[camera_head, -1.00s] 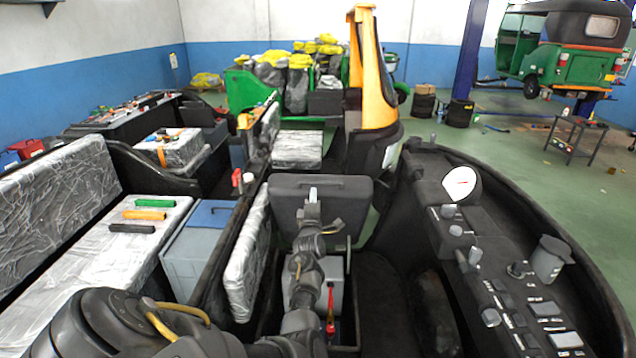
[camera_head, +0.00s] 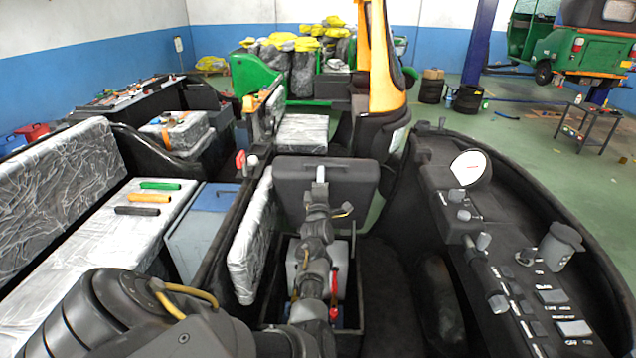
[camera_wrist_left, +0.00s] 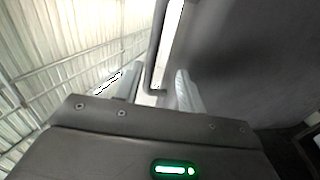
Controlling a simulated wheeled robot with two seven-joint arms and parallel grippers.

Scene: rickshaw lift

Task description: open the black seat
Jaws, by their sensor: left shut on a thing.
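The black seat (camera_head: 350,190) stands raised, close to upright, in the middle of the head view. An open compartment (camera_head: 262,300) shows below it. My left gripper (camera_head: 320,176) is at the upper middle of the seat and shut on it. The arm hides part of the seat and compartment. In the left wrist view, the fingers (camera_wrist_left: 157,88) are on either side of a dark edge, and a broad dark surface, seemingly the seat (camera_wrist_left: 245,65), fills the right. My right gripper is not in view.
A pale container (camera_head: 342,277) and a red item sit inside the compartment. A plastic-wrapped backrest (camera_head: 248,240) stands close on the left. The dashboard (camera_head: 475,245) with gauge and knobs is on the right. A blue-lidded grey box (camera_head: 205,220) stands farther left.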

